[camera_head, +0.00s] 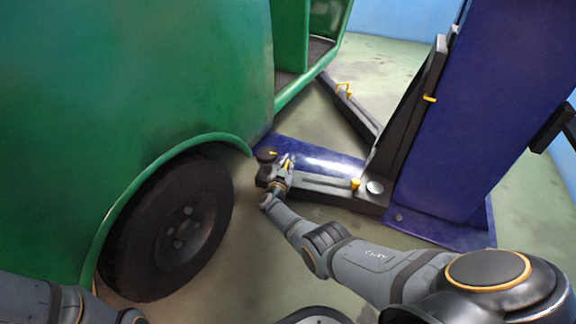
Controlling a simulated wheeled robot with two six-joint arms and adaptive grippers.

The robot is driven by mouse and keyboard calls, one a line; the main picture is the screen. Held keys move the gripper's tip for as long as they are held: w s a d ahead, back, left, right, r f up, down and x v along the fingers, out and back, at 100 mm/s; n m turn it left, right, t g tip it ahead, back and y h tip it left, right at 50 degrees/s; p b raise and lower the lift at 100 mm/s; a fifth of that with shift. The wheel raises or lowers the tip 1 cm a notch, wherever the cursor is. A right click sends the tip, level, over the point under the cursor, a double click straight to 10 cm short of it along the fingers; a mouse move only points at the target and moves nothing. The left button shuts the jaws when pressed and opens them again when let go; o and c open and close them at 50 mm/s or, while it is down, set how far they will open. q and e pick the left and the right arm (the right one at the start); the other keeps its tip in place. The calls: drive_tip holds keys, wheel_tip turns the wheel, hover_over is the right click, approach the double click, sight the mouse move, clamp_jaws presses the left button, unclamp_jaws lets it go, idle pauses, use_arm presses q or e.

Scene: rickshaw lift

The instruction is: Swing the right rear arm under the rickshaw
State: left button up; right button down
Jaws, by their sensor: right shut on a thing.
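The green rickshaw (130,90) fills the left side, with its black rear wheel (172,232) low in the picture. The right rear lift arm (325,187) is a dark beam low over the floor. It runs from the foot of the blue lift post (490,110) leftwards, and its round pad (267,155) is close to the rickshaw's lower edge. My right gripper (284,168) is shut on the right rear lift arm near its pad end. My left arm shows at the bottom left, but its gripper is out of the picture.
Another dark lift arm (350,108) with a yellow handle reaches from the post toward the rickshaw's open side farther back. A blue base plate (310,158) lies on the floor. Bare floor (260,250) is free between the wheel and my right arm.

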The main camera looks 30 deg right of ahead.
drive_tip(key=shift+w+a+r, duration=0.15)
drive_tip(key=shift+w+a, duration=0.05)
drive_tip(key=shift+a, duration=0.1)
drive_tip(key=c, duration=1.4)
unclamp_jaws()
drive_tip(key=shift+o, duration=0.2)
drive_tip(key=shift+d, duration=0.1)
